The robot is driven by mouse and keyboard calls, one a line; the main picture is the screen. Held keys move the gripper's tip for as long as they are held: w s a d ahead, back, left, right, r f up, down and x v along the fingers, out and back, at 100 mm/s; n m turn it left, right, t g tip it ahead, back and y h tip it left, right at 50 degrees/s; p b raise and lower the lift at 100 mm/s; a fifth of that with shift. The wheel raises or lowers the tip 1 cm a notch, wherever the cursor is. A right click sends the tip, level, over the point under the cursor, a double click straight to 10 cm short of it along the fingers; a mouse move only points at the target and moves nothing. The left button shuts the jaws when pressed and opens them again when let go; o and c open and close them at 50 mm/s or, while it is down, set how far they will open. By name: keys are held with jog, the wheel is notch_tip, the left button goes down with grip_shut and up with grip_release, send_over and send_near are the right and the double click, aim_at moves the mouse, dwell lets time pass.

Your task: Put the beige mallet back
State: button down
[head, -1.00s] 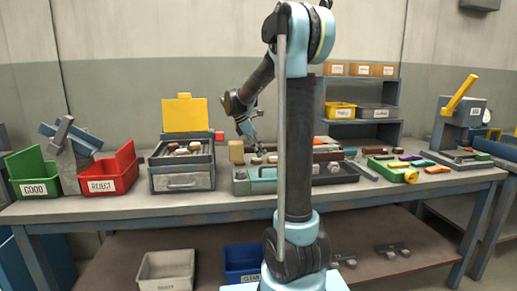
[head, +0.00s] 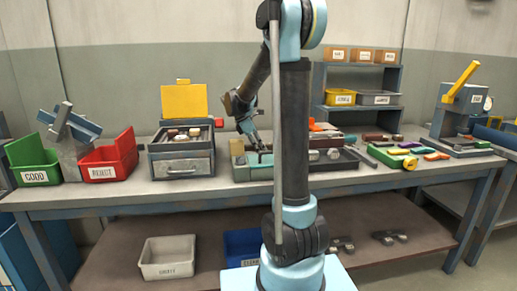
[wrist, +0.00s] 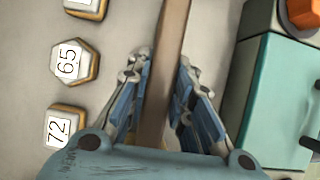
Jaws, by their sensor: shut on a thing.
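My gripper (wrist: 160,100) is shut on a long brown bar, which looks like the mallet's handle (wrist: 167,60). The bar runs up between the fingers and out of the top of the wrist view. The mallet's head is not visible there. In the head view my gripper (head: 254,143) is low over the left part of the grey tray on the bench. A beige block (head: 237,147) shows just left of it; I cannot tell whether it belongs to the mallet. My arm hides part of the tray.
A teal box (wrist: 275,90) stands close on the right. A drawer unit with a yellow panel (head: 184,101) and a red bin (head: 112,160) stand further left on the bench (head: 100,196).

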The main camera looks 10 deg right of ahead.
jog(key=shift+f, duration=0.4)
dwell(0.3)
jog(key=c, duration=1.3)
grip_release()
jog(key=shift+c, duration=0.2)
